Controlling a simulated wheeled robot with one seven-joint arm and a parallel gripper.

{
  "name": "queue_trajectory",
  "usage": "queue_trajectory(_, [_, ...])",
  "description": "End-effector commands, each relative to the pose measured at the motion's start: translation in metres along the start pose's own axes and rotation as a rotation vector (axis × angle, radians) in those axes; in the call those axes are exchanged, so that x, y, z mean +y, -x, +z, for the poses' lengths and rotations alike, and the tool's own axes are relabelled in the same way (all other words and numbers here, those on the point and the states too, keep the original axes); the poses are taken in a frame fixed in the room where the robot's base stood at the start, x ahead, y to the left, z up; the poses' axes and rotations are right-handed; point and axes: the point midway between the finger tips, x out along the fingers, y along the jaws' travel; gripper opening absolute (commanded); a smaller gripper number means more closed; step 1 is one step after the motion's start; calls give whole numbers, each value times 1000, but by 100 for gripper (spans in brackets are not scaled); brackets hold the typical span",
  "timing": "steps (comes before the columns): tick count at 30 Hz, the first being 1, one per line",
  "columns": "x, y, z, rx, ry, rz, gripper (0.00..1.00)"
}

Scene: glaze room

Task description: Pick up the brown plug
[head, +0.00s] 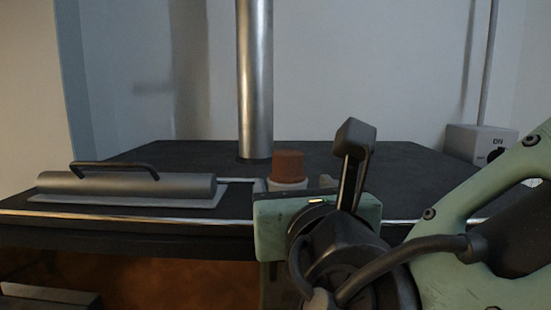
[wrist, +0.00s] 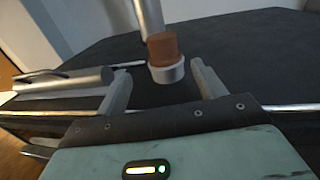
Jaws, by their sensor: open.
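The brown plug (head: 288,165) is a short, reddish-brown cylinder. It stands upright in a pale round collar (wrist: 167,72) on the dark tabletop, and the plug also shows in the wrist view (wrist: 162,47). My gripper (wrist: 163,80) is open and empty. In the wrist view its two fingers reach toward the plug, one on each side of the picture line to it, with the plug beyond the tips. In the head view my gripper's body hides the lower part of the collar.
A grey cylinder with a black handle (head: 127,185) lies on a flat plate at the table's left. A metal pipe (head: 254,85) rises behind the plug. A grey switch box (head: 478,142) is at the back right. The dark tabletop (head: 190,153) is otherwise mostly bare.

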Motion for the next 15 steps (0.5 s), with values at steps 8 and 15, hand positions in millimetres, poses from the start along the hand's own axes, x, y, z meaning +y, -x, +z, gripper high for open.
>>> queue_trajectory(8, [0, -53, 3, 1, 2, -2, 69])
queue_trajectory(15, [-1, -68, 2, 1, 1, -1, 69])
